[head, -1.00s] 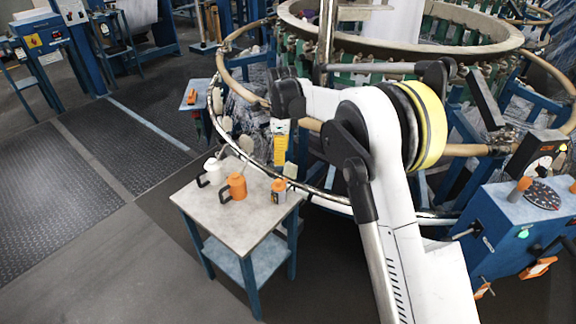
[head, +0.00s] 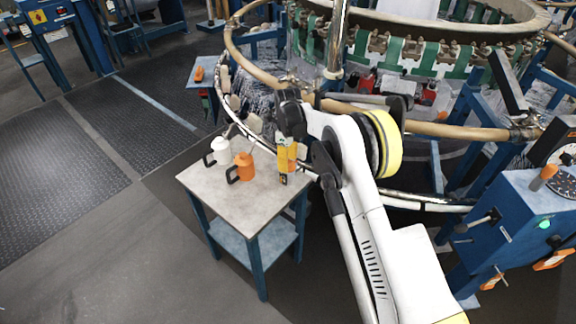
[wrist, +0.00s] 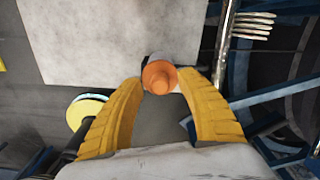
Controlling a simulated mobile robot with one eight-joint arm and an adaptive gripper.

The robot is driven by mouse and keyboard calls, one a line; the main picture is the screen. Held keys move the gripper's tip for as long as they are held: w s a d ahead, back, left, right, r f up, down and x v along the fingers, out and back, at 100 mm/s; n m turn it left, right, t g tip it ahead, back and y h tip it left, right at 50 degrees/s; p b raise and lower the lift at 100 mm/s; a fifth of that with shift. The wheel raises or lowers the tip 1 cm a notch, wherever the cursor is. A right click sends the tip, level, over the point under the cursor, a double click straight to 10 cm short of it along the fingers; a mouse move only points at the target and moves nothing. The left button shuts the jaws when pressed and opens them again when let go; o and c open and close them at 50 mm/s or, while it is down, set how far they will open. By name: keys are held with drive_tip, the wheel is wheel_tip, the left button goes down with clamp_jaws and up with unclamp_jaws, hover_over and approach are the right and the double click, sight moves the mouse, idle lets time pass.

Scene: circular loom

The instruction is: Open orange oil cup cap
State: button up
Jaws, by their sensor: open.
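A white can with a dark handle (head: 220,151) stands behind the orange can. The small table (head: 222,198) has bare room at its front. The loom's ring (head: 247,132) passes close behind the table. A blue control box (head: 510,222) stands at right.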

drive_tip(key=shift+f, duration=0.2)
clamp_jaws()
